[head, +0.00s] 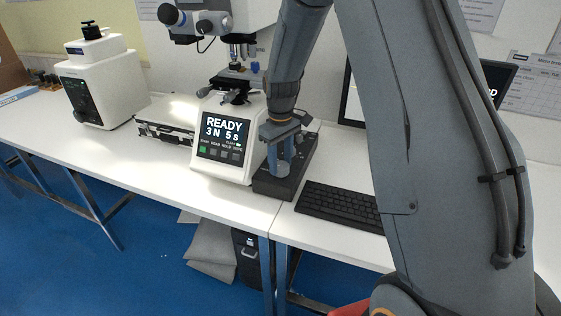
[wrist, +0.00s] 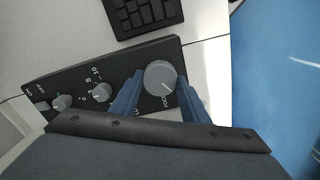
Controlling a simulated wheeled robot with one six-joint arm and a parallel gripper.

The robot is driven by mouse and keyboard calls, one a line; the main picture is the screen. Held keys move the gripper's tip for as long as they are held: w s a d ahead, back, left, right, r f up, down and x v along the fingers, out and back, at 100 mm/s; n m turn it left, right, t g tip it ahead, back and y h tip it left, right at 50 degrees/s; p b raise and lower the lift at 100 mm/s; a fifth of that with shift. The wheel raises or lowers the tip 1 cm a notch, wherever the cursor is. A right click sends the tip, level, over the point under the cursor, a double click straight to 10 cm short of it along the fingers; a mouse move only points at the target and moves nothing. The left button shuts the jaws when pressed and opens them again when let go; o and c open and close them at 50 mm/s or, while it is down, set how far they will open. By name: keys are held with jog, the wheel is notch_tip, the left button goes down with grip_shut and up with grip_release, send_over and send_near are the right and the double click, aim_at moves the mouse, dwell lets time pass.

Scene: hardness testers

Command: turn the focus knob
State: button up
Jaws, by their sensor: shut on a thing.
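The focus knob (wrist: 160,79) is the large grey round knob with a pale pointer line at one end of a black control box (wrist: 135,65). Part of its label shows beside it in the wrist view. My gripper (wrist: 160,95) has its blue fingers on either side of the knob, shut on it. In the head view my gripper (head: 284,160) reaches down over the control box (head: 290,184), and the grey knob (head: 283,170) shows between and below the fingers. Two smaller grey knobs (wrist: 102,92) (wrist: 62,102) sit farther along the box.
A tester with a screen reading READY (head: 222,135) stands left of the box, under a microscope head (head: 195,20). A black keyboard (head: 340,204) lies to the right. A monitor (head: 352,100) is partly hidden by my arm. An open case (head: 165,130) and a white machine (head: 98,85) stand left.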

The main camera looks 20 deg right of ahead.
aim_at(281, 165)
jog(key=n, duration=0.5)
jog(key=shift+r+n, duration=0.1)
jog(key=shift+n, duration=0.2)
jog(key=n, duration=0.5)
jog(key=shift+n, duration=0.4)
jog(key=o, duration=1.1)
jog(key=shift+c, duration=0.2)
jog(key=shift+r+b, duration=0.9)
jog(key=shift+r, duration=2.95)
